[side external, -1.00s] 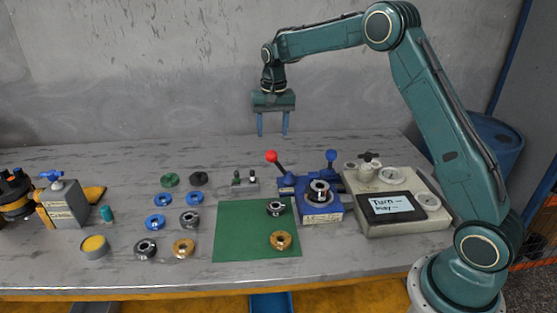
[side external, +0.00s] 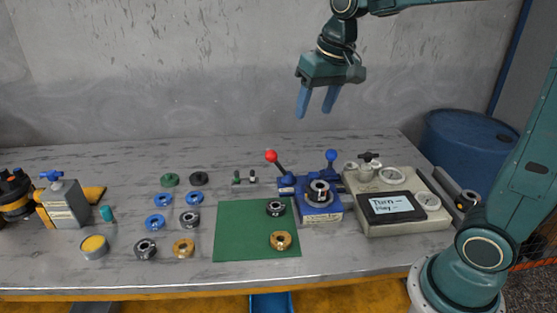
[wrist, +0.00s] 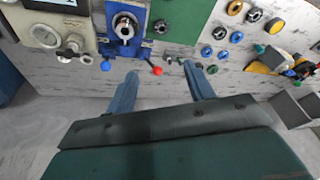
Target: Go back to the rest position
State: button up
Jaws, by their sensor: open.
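My gripper (side external: 316,114) is open and empty, high above the back of the workbench (side external: 95,160), with its blue fingers pointing down. In the wrist view the two spread fingers (wrist: 164,88) have nothing between them. Below and in front of it stands the blue fixture (side external: 322,211) with a red-knobbed lever, a blue-knobbed lever and a steel ring part in its middle. The fixture also shows in the wrist view (wrist: 122,45).
A green mat (side external: 240,232) holds a dark ring and a brass ring. Several rings (side external: 190,219) lie left of it. A pale station with a screen (side external: 392,207) stands right of the fixture. The air around my gripper is clear.

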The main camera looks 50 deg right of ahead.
jog(key=s+a+f+n+t, duration=0.1)
jog(key=s+n, duration=0.1)
jog(key=s, duration=0.7)
jog(key=s+a+f+n+t, duration=0.1)
jog(key=s+a+f, duration=0.1)
jog(key=s, duration=0.7)
jog(key=shift+s+a+n, duration=0.2)
jog(key=shift+a+n, duration=0.05)
jog(key=shift+n, duration=0.15)
jog(key=o, duration=0.7)
jog(key=shift+w, duration=0.15)
jog(key=o, duration=0.3)
jog(key=shift+w+r, duration=0.15)
jog(key=shift+w, duration=0.05)
jog(key=shift+o, duration=0.2)
jog(key=w+d+r+m, duration=0.2)
jog(key=w+m, duration=0.3)
jog(key=w, duration=1.4)
jog(key=w+d+f+m, duration=0.2)
jog(key=w+d+f, duration=0.1)
jog(key=w, duration=0.5)
jog(key=w+d+f+m+y, duration=0.1)
jog(key=w+d+f+m, duration=0.1)
jog(key=w+f, duration=0.4)
jog(key=w+d, duration=0.1)
jog(key=w, duration=0.2)
jog(key=shift+w+g, duration=0.25)
jog(key=shift+g, duration=0.15)
jog(key=shift+f, duration=0.2)
